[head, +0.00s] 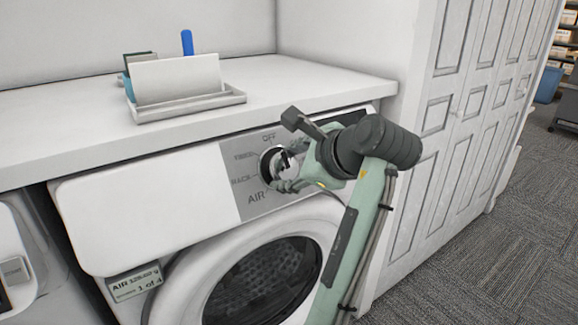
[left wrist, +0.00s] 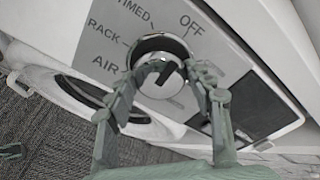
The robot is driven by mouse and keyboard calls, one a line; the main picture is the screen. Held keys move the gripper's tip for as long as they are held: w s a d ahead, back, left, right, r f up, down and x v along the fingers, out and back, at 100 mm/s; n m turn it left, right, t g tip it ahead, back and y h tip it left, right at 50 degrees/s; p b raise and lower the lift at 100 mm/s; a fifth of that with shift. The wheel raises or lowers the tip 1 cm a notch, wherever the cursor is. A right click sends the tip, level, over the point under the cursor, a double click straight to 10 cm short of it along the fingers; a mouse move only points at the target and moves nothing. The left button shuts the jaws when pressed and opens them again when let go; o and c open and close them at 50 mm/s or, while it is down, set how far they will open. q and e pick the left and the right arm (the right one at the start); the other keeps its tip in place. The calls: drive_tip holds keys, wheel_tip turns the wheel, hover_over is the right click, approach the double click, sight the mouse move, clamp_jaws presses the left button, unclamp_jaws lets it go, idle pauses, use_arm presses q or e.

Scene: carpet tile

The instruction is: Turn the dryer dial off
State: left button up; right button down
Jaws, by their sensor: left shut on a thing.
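The dryer dial (head: 267,162) is a round silver and black knob on the grey control panel (head: 229,166). The labels OFF, TIMED, RACK and AIR surround it. It also shows in the left wrist view (left wrist: 157,46), with a dark mark on its face; I cannot tell for sure which label it points at. My left gripper (head: 286,168) is shut on the dial, its green fingers on either side of the knob, as the left wrist view also shows (left wrist: 180,76). The fingers hide part of the dial. My right gripper is not in view.
The white dryer (head: 145,200) stands under a white counter (head: 60,120). A tray (head: 200,106) with a white card and a blue item sits on the counter. White panelled doors (head: 440,150) stand at the right. Carpet (head: 470,265) is clear at the lower right.

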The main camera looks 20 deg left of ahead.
sight(289, 170)
use_arm(q)
drive_tip(key=shift+m, duration=0.3)
drive_tip(key=o, duration=1.2)
drive_tip(key=shift+c, duration=0.2)
wheel_tip(289, 170, up, 10)
